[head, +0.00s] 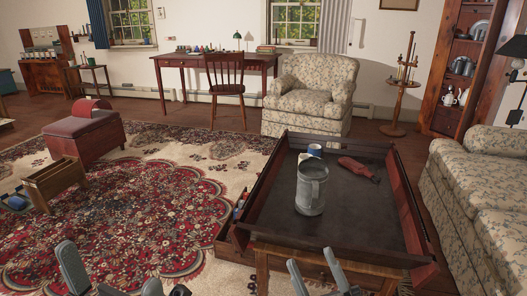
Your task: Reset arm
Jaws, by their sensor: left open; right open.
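My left gripper (117,277) shows at the bottom edge, left of centre, over the patterned rug. It is open, with nothing seen between its fingers. My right gripper (315,268) shows at the bottom edge, right of centre, in front of the near edge of the tray-topped table (375,222). It is open and empty. Both arms are mostly cut off by the bottom of the picture. A grey metal tankard (311,190) stands upright on the table, beyond my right gripper and apart from it.
A blue and white mug (314,150) and a red object (358,168) are on the table. A floral sofa (480,190) stands right, a floral armchair (312,90) behind. A wooden rack (55,184) and red-topped box (84,135) are left. Open rug (160,205) lies between.

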